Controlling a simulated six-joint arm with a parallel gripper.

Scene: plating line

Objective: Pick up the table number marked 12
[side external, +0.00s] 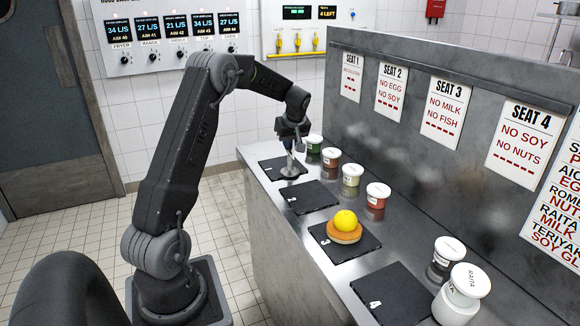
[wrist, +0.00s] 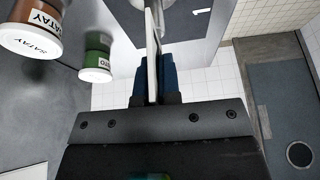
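The table number (side external: 289,163) is a thin, pale upright plate on a round base, over the slate marked 1 (side external: 272,171) at the far end of the counter. Its number cannot be read. In the wrist view the table number (wrist: 152,45) shows edge-on as a thin white strip. My gripper (side external: 291,145) points down at its top. Its blue fingers in the wrist view (wrist: 154,80) lie close against both sides of the plate, shut on it. Whether the base touches the slate is unclear.
Several labelled tubs line the counter's back, including a green one (side external: 314,144) and a brown one (side external: 331,158) close by. A yellow ball on a bun (side external: 345,226) sits on slate 3. Slates 2 (side external: 312,197) and 4 (side external: 392,296) are bare. A metal partition (side external: 450,130) stands behind.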

